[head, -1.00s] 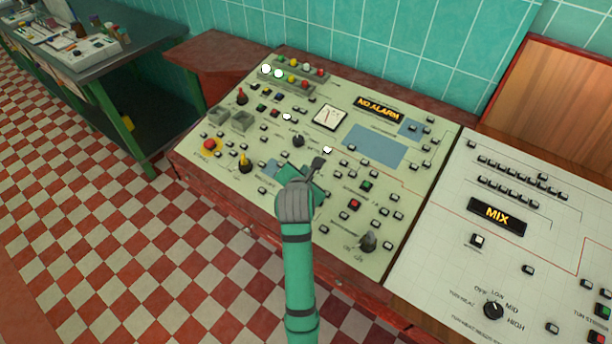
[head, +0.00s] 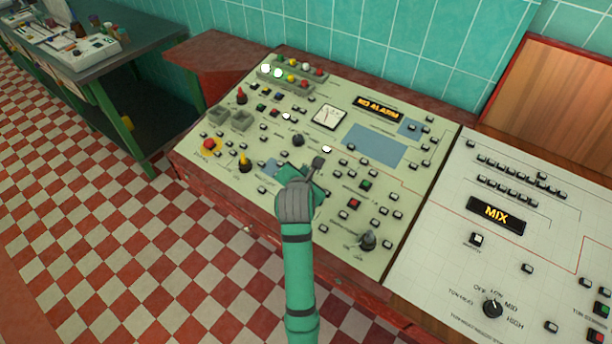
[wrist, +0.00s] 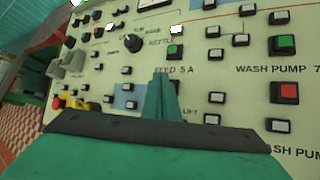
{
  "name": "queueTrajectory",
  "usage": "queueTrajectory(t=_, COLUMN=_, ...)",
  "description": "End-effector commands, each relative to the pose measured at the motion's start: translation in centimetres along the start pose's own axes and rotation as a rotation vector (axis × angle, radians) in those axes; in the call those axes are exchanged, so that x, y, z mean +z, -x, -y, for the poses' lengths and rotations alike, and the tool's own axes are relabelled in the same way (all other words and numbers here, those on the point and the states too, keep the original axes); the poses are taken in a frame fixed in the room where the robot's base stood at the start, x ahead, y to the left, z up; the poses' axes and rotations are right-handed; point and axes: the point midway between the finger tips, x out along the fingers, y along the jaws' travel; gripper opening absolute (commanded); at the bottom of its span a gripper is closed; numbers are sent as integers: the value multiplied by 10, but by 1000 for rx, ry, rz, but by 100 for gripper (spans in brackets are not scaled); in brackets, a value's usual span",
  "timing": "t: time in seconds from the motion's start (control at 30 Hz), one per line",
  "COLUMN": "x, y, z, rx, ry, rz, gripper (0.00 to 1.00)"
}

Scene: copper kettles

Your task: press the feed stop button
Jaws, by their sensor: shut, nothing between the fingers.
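The control panel (head: 285,225) carries many small buttons. In the wrist view a label reading FEED 5 A sits below a green button (wrist: 175,52). No red feed stop button shows by that label; the area just below it is covered by my gripper (wrist: 160,78). My gripper is shut and empty, its narrow tip pointing at the panel by the label. In the head view my gripper (head: 318,162) is over the middle of the panel and hides the buttons beneath. I cannot tell whether the tip touches anything.
To the right, the wash pump has a green button (wrist: 283,45) and a red button (wrist: 287,92). A black rotary knob (wrist: 133,43) is up and left. A red mushroom button (head: 209,145) and a yellow-based switch (head: 245,163) are at the panel's left. Another panel (head: 440,262) adjoins on the right.

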Motion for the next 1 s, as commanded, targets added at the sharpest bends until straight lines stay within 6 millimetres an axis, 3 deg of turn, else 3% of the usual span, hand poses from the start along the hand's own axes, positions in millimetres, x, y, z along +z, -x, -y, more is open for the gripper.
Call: queueTrajectory(t=1.0, x=-5, y=-5, z=4, rx=1, ry=1, rz=0, gripper=0)
